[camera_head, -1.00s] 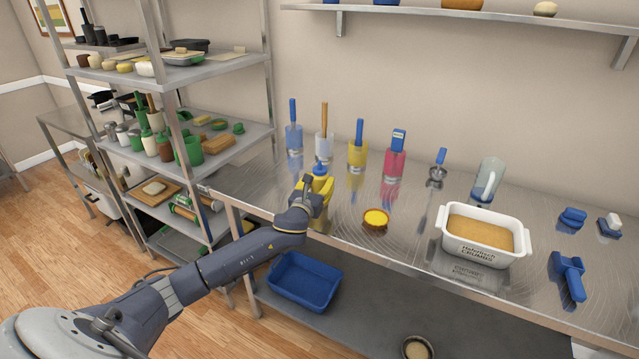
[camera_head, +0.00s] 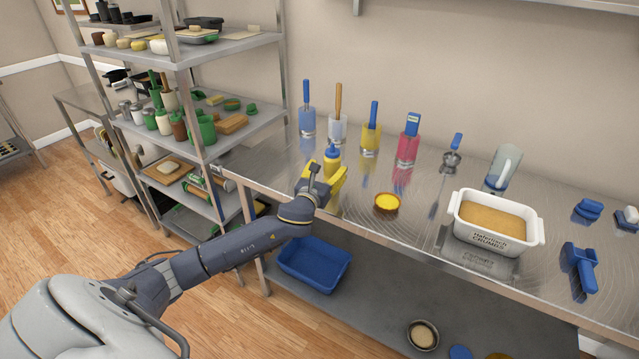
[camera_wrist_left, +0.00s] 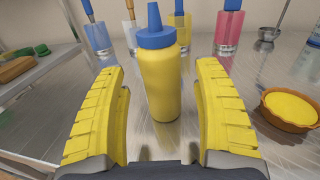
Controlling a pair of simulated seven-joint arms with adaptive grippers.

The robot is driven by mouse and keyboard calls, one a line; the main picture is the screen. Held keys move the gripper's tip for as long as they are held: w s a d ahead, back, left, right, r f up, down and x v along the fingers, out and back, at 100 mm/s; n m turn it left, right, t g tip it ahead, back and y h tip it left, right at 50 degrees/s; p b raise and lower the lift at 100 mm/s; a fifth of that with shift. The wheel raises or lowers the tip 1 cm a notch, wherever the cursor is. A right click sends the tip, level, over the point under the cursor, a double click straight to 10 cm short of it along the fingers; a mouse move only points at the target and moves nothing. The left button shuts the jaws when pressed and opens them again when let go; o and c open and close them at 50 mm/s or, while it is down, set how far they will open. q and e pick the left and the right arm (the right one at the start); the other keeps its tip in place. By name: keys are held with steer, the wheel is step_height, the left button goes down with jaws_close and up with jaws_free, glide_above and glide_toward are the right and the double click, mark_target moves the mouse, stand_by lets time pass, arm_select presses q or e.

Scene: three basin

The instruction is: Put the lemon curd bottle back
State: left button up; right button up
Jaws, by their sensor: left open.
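The lemon curd bottle is a yellow squeeze bottle with a blue nozzle cap (camera_head: 332,158). It stands upright on the steel counter (camera_head: 290,180), near the counter's left front part. In the left wrist view the bottle (camera_wrist_left: 159,80) stands between and just beyond the two yellow fingers. My left gripper (camera_head: 325,180) is open, in front of the bottle. In the left wrist view the fingers of my left gripper (camera_wrist_left: 165,105) show a gap on each side of the bottle. My right gripper is not in view.
A small tart (camera_head: 387,203) sits right of the bottle. Behind stand blue, clear, yellow and red (camera_head: 408,148) holders with tools. A white loaf dish (camera_head: 497,222) is further right. A shelf rack (camera_head: 245,130) stands left. A blue bin (camera_head: 313,265) is below the counter.

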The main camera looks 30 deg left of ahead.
arm_select(q)
steer(key=s+d, duration=0.1)
steer(key=s, duration=0.7)
steer(key=shift+d, duration=0.25)
